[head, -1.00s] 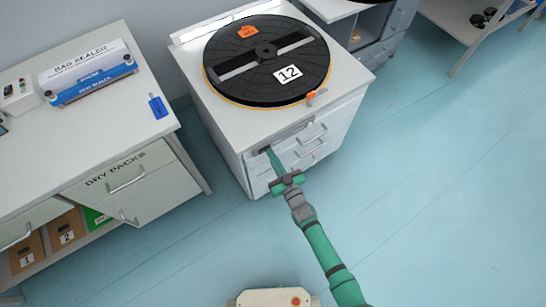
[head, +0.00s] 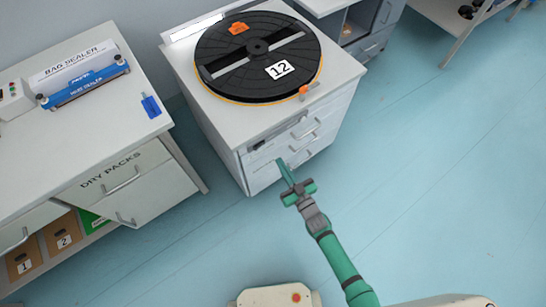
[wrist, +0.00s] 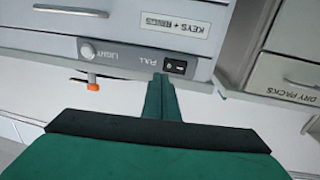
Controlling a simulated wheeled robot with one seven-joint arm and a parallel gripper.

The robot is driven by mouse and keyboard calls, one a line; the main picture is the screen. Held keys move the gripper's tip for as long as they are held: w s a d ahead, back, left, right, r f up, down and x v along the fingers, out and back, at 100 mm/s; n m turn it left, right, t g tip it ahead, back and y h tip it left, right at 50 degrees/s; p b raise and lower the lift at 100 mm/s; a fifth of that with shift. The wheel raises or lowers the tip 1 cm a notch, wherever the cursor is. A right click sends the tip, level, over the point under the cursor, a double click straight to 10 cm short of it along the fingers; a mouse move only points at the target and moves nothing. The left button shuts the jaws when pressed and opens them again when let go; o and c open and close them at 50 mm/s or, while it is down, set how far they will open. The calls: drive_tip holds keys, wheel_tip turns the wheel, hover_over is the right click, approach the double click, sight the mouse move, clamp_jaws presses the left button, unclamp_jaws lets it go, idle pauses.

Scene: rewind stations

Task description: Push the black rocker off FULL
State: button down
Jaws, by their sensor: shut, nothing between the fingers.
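The black rocker (wrist: 176,67) sits in a dark plate on the grey strip at the front of the reel cabinet (wrist: 210,66), beside the FULL lettering (wrist: 153,58). Which way it is tipped is too small to tell. In the head view it shows only as a small dark patch (head: 258,145). My gripper (wrist: 161,80) is shut and empty; its green fingers point at the strip, with the tips beside the rocker in the wrist picture. In the head view my gripper (head: 282,164) is just in front of the cabinet, apparently clear of the rocker.
A pale round knob (wrist: 87,50) by the LIGHT lettering and an orange clip (wrist: 92,82) are on the same cabinet. A large black reel (head: 262,55) lies on top. The DRY PACKS bench (head: 125,175) stands left; open floor lies right.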

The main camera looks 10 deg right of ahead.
drive_tip(key=s+d, duration=0.1)
drive_tip(key=s, duration=0.1)
drive_tip(key=s+d, duration=0.2)
drive_tip(key=shift+s+d, duration=0.2)
drive_tip(key=shift+s, duration=0.05)
idle(0.3)
